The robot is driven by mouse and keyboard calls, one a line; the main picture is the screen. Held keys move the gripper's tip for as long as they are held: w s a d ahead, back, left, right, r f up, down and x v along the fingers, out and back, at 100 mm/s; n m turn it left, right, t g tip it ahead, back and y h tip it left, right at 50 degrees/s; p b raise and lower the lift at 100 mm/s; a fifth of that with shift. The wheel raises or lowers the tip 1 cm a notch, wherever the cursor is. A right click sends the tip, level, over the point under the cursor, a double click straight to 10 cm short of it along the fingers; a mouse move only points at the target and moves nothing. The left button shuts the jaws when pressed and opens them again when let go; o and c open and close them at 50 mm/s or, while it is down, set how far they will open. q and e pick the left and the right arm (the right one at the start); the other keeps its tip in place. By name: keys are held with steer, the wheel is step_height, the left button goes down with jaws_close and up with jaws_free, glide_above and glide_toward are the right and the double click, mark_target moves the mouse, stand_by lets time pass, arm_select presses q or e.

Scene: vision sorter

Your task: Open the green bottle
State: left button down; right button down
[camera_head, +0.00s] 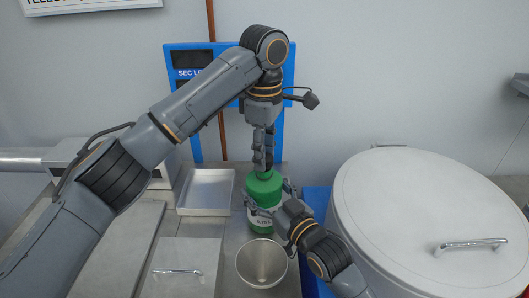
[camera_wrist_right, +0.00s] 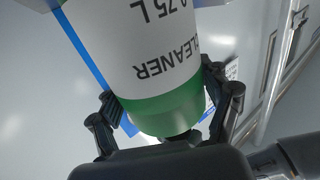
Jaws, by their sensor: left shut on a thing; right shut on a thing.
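The green bottle (camera_head: 265,188) stands upright in the middle of the head view, with a white label on its body. My left gripper (camera_head: 263,168) comes down from above and is shut on the bottle's cap, which its fingers mostly hide. My right gripper (camera_head: 268,207) reaches in from the lower right and is shut around the bottle's body. In the right wrist view the bottle (camera_wrist_right: 165,108) fills the middle, its label reading "CLEANER" upside down, with a finger of the right gripper (camera_wrist_right: 168,108) on each side.
An open metal cup (camera_head: 262,282) stands just in front of the bottle. A shallow metal tray (camera_head: 207,210) lies to the left. A large white round lid (camera_head: 400,205) with a handle takes up the right side. A blue-framed panel (camera_head: 188,46) stands behind.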

arm_select(q)
steer(key=shift+r, duration=2)
arm_select(e)
jaws_free()
